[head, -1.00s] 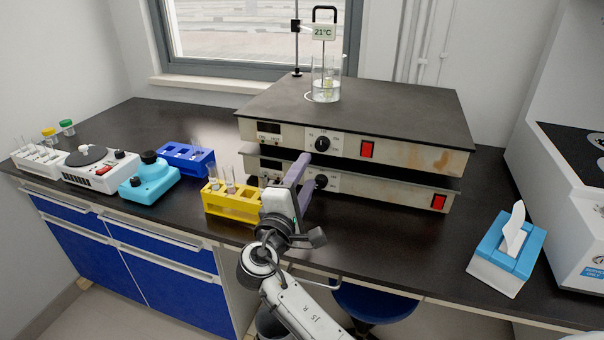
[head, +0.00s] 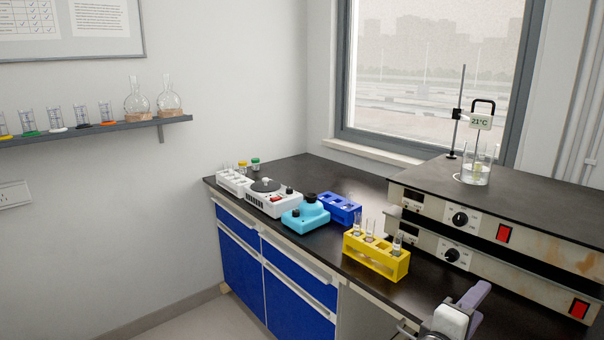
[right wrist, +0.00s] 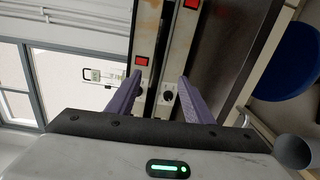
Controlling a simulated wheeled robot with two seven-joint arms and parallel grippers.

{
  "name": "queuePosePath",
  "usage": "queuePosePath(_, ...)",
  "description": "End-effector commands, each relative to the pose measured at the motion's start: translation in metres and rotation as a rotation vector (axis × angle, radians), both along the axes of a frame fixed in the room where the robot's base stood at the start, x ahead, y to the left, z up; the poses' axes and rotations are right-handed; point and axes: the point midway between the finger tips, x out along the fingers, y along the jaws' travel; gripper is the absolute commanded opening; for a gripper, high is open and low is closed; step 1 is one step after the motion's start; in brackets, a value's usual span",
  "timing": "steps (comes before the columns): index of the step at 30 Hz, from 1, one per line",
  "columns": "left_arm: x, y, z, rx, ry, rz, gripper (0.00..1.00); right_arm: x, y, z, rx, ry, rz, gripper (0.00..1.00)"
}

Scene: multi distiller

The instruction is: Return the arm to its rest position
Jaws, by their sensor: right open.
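My right gripper (head: 474,296) is at the bottom right of the head view, in front of the stacked hot plates and to the right of the yellow rack. Its purple fingers also show in the right wrist view (right wrist: 157,98), spread apart with nothing between them. Most of my right arm is below the picture's edge. The yellow rack (head: 376,262) stands on the bench with a few glass tubes upright in it, apart from the gripper. My left arm and gripper are not in view.
Two stacked hot plates (head: 478,222) stand on the right, topped by a beaker (head: 476,174). A blue rack (head: 340,209), a cyan device (head: 305,216) and a white centrifuge (head: 272,199) line the bench. Floor left of the blue cabinets (head: 293,297) is clear.

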Motion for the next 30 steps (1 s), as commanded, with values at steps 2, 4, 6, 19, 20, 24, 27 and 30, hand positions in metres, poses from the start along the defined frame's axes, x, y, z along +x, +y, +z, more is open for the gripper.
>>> queuePosePath(2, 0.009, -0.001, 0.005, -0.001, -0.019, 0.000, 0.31, -0.013, -0.004, -0.019, 0.074, 0.009, -0.007, 0.47)
queuePosePath(4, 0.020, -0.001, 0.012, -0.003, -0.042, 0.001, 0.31, -0.024, -0.007, -0.035, 0.144, 0.015, -0.011, 0.47)
queuePosePath(6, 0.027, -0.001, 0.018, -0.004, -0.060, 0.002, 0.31, -0.037, -0.008, -0.052, 0.221, 0.022, -0.020, 0.47)
queuePosePath(19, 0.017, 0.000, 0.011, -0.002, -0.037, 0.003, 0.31, -0.190, 0.029, -0.176, 0.970, 0.152, -0.131, 0.47)
queuePosePath(20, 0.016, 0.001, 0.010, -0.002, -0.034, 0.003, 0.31, -0.200, 0.035, -0.180, 1.017, 0.164, -0.140, 0.47)
queuePosePath(24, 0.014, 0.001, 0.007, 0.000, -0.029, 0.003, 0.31, -0.244, 0.062, -0.189, 1.199, 0.225, -0.172, 0.47)
queuePosePath(27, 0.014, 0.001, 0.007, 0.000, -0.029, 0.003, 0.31, -0.271, 0.079, -0.190, 1.304, 0.269, -0.193, 0.47)
queuePosePath(30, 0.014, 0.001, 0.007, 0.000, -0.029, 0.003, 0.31, -0.297, 0.096, -0.187, 1.397, 0.314, -0.211, 0.47)
